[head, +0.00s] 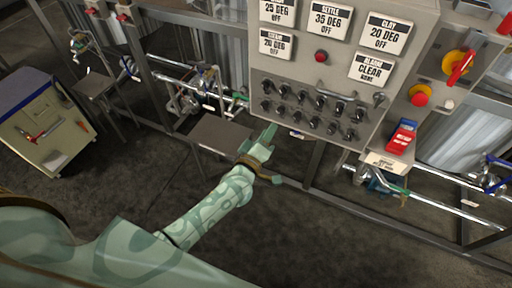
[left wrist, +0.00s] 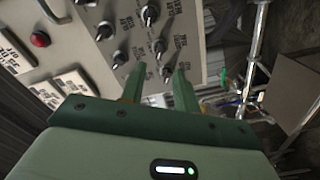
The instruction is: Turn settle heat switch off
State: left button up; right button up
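The grey control panel (head: 270,68) carries rows of small black rotary switches (head: 310,101). Their labels are too small to read, so I cannot tell which is the settle heat switch. The settle display (head: 328,20) reads "35 DEG OFF". My left gripper (head: 269,133) is just below the lower left of the switch rows. In the left wrist view my gripper (left wrist: 158,82) is open, with its two green fingers apart and nothing held. One black switch (left wrist: 167,71) appears between and just beyond the fingertips; contact cannot be told. My right gripper is not in view.
Other displays (head: 371,69), a red button (head: 321,57) and a red-yellow rotary switch (head: 458,66) are on the panel. Pipes and valves (head: 200,90) run behind the frame. A small grey table (head: 220,135) stands left of the panel. A cabinet (head: 45,125) stands far left.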

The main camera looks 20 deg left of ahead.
pick_arm(q)
jog(key=s, duration=0.8)
jog(key=shift+a+p, duration=0.15)
jog(key=shift+p, duration=0.3)
jog(key=shift+f, duration=0.1)
jog(key=s+a+f+m+g, duration=0.1)
jog(key=s+f+m+g, duration=0.25)
jog(key=s+f, duration=0.4)
jog(key=s+f+m+g+h, duration=0.1)
jog(key=s+f+m+g, duration=0.3)
jog(key=f, duration=0.7)
jog(key=s+a+f+m+g, duration=0.1)
jog(key=s+f+m+g, duration=0.2)
jog(key=s+f+m, duration=0.45)
jog(key=s+a+f+g, duration=0.1)
jog(key=s+f+g, duration=0.1)
jog(key=s, duration=0.6)
jog(key=s+a+f+g+y, duration=0.1)
jog(key=s+a+f+g, duration=0.1)
jog(key=s+f, duration=0.3)
jog(key=s+a+f+g, duration=0.2)
jog(key=s+f+g, duration=0.1)
jog(key=s, duration=0.9)
jog(key=shift+f+m+y, duration=0.3)
